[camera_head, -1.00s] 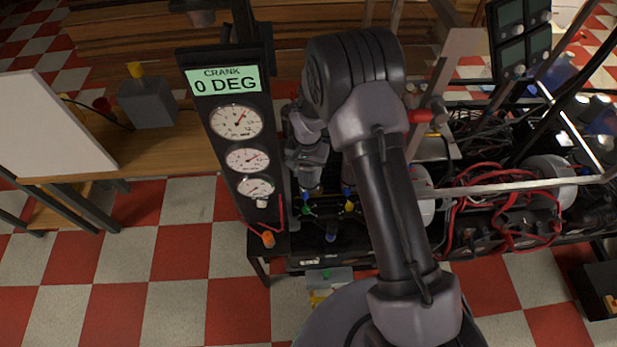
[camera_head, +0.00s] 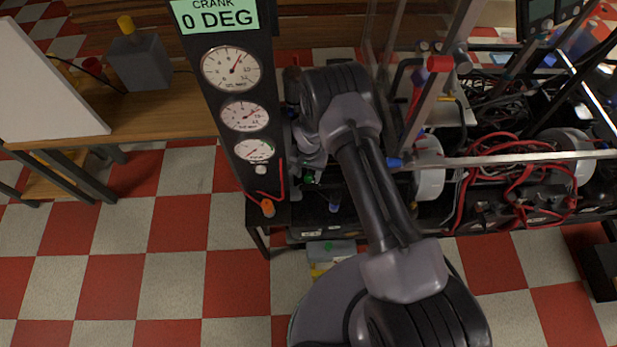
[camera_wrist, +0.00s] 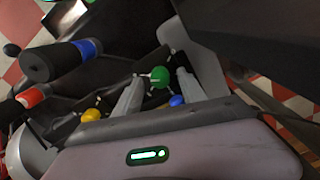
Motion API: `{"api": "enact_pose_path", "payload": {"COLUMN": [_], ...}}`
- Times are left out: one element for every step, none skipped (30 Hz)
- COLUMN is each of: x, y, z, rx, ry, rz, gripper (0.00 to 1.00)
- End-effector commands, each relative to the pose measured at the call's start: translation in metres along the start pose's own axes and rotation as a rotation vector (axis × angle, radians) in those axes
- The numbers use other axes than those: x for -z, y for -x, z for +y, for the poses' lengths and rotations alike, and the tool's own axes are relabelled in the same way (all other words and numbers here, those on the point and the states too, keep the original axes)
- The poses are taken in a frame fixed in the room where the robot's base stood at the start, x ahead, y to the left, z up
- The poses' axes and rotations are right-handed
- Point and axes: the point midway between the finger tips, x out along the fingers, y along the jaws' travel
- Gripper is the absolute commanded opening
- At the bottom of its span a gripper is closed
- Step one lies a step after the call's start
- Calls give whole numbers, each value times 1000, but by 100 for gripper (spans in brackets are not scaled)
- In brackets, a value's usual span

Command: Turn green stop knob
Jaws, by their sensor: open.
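The green knob (camera_wrist: 159,77) is a small round ball with thin prongs. In the wrist view it sits between the tips of my gripper (camera_wrist: 160,84), whose two grey fingers are spread on either side of it. I cannot tell whether a finger touches it. A yellow knob (camera_wrist: 91,116) is left of the fingers, and a blue knob (camera_wrist: 176,100) shows between them, nearer the palm. In the head view a green knob (camera_head: 309,177) shows just left of my forearm; my gripper is mostly hidden there by my arm.
A gauge panel (camera_head: 238,110) reading "CRANK 0 DEG" stands close left of my arm. Metal frame bars and red cables (camera_head: 500,165) crowd the right. In the wrist view, a black cylinder with a blue band (camera_wrist: 60,60) is near the left finger. Open checkered floor lies left.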

Motion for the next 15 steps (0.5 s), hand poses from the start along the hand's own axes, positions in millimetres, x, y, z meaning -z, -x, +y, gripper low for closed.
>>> {"api": "enact_pose_path", "payload": {"x": [0,0,0,0,0,0,0,0,0,0,0,0,0,0,0], "y": [-4,-5,-6,-6,-6,-6,-6,-6,-6,-6,-6,-6,-6,-6,-6], "z": [0,0,0,0,0,0,0,0,0,0,0,0,0,0,0], "rx": [0,0,0,0,0,0,0,0,0,0,0,0,0,0,0], "ry": [0,0,0,0,0,0,0,0,0,0,0,0,0,0,0], "rz": [0,0,0,0,0,0,0,0,0,0,0,0,0,0,0], "gripper": [49,49,49,49,49,49,49,49,49,49,45,37,31,25,17]}}
